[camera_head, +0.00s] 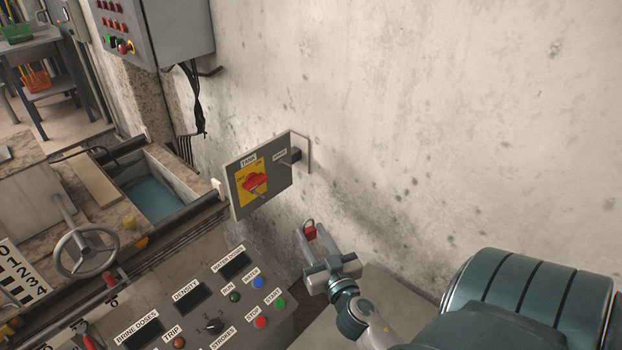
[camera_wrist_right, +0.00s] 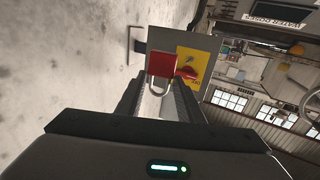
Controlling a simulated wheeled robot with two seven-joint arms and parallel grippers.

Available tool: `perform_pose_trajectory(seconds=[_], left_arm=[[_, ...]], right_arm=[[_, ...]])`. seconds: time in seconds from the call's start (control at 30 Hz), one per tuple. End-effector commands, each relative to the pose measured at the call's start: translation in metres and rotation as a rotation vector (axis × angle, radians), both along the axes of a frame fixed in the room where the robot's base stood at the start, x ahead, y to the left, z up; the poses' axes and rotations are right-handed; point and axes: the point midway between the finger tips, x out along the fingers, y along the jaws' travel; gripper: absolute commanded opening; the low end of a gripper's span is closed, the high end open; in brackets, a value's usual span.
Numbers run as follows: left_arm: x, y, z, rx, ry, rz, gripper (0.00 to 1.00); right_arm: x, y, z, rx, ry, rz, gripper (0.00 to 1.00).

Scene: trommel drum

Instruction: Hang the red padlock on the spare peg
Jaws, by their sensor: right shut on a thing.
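The red padlock (camera_head: 310,233) is between the fingertips of my right gripper (camera_head: 308,238), which is shut on it. Its shackle points up in the head view. In the right wrist view the padlock (camera_wrist_right: 163,65) shows between the fingers (camera_wrist_right: 160,95), with its metal shackle toward the gripper. The grey switch panel (camera_head: 240,200) is on the wall, up and left of the gripper. It carries a red rotary switch (camera_head: 255,181) on a yellow plate, and a dark peg (camera_head: 290,156) by a small label at upper right. The padlock is apart from the panel. My left gripper is out of view.
A control console (camera_head: 200,330) with buttons and displays stands below the panel. A handwheel (camera_head: 86,250) and a water-filled trough (camera_head: 158,198) are at left. A grey control box (camera_head: 165,30) hangs above. The wall right of the panel is bare.

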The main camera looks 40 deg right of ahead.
Motion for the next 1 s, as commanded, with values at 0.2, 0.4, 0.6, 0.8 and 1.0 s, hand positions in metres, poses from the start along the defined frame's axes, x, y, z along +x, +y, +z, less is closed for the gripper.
perform_pose_trajectory(seconds=[0.2,0.4,0.6,0.8,1.0], left_arm=[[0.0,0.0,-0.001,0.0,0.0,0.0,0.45],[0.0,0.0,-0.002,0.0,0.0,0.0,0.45],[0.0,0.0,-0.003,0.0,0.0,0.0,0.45],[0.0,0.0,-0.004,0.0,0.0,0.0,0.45],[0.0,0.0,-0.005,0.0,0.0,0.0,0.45]], right_arm=[[-0.005,0.0,0.0,0.001,-0.001,0.0,0.09],[-0.011,-0.001,0.0,0.0,0.0,0.0,0.09],[-0.015,-0.001,0.0,0.0,-0.001,0.0,0.09],[-0.02,-0.001,0.0,0.0,-0.001,0.0,0.09],[-0.025,-0.002,0.0,0.001,0.0,0.0,0.09]])
